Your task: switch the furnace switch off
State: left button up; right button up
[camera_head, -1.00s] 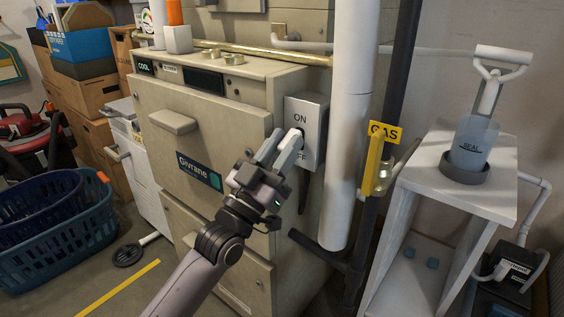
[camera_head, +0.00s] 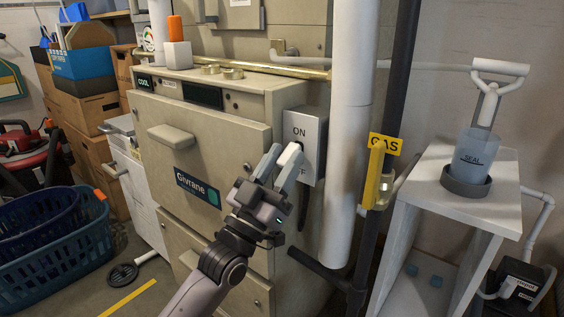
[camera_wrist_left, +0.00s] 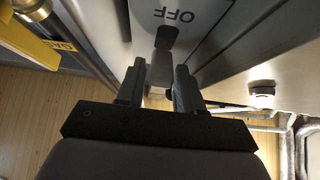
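The furnace switch box (camera_head: 312,125) is a grey plate on the right side of the beige furnace (camera_head: 215,140). Its ON label shows above; OFF is partly hidden behind my gripper. My left gripper (camera_head: 280,160) is at the plate with its fingers apart. The pale switch lever (camera_head: 291,154) shows between the fingertips. In the left wrist view, OFF reads upside down on the plate (camera_wrist_left: 200,12), and the lever (camera_wrist_left: 160,68) stands between the two fingers (camera_wrist_left: 159,88), with small gaps visible beside it. My right gripper is not in view.
A white vertical pipe (camera_head: 350,150) stands just right of the switch. A blue basket (camera_head: 60,245) sits at left.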

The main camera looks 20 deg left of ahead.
pick_arm(q)
jog(key=v, duration=0.7)
jog(key=shift+p, duration=0.45)
